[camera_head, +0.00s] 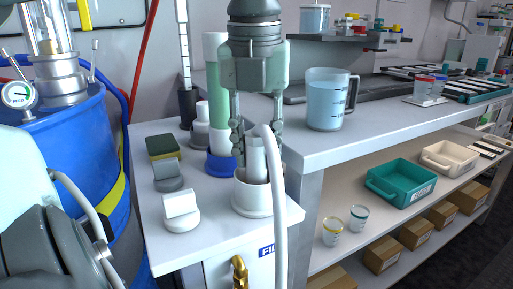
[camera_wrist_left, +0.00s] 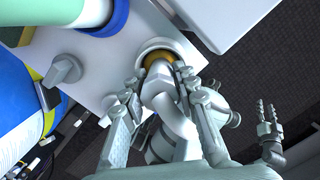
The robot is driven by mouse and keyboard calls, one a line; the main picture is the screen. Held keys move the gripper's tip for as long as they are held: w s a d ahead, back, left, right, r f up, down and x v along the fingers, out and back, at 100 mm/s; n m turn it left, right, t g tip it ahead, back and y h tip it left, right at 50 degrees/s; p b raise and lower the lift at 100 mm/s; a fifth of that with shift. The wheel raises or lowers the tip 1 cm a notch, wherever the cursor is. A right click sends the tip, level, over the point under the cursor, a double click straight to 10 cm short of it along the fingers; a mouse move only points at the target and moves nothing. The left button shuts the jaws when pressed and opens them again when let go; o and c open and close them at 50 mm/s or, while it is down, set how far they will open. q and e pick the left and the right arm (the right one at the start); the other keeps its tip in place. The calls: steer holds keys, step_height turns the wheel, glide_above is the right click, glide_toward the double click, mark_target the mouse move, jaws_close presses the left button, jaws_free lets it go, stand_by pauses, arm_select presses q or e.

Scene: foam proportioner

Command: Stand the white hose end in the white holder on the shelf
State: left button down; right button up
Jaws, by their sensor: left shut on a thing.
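My left gripper (camera_head: 258,145) comes down from above, shut on the white hose end (camera_head: 256,165). The hose end is upright, and its lower part is hidden by the rim of the white holder (camera_head: 252,198), a round cup on the small white shelf (camera_head: 175,240). How deep it sits is hidden. The white hose (camera_head: 280,220) arches over and hangs down in front of the holder. In the left wrist view, the fingers (camera_wrist_left: 160,98) flank the hose end (camera_wrist_left: 158,85) over the holder (camera_wrist_left: 147,46), with an orange-brown ring inside. My right gripper (camera_wrist_left: 266,110) is apart, open and empty.
A green-and-white cylinder on a blue base (camera_head: 222,165) stands close behind the holder. A blue drum (camera_head: 75,150) is beside the shelf. The bench (camera_head: 310,150) with a jug (camera_head: 328,100) is on the right.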

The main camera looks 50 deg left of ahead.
arm_select(q)
steer(key=shift+f+b, duration=0.55)
steer(key=c, duration=1.4)
jaws_free()
steer(key=shift+c, duration=0.2)
steer(key=shift+s+d+r+p, duration=0.2)
steer(key=shift+r+p, duration=1)
steer(key=shift+r, duration=0.6)
steer(key=shift+s+d+r+p, duration=0.1)
steer(key=shift+s+r+p, duration=0.05)
steer(key=shift+r+p, duration=1.4)
steer(key=shift+s+d+r+p, duration=0.2)
steer(key=shift+r+p, duration=0.7)
steer(key=shift+r, duration=1.2)
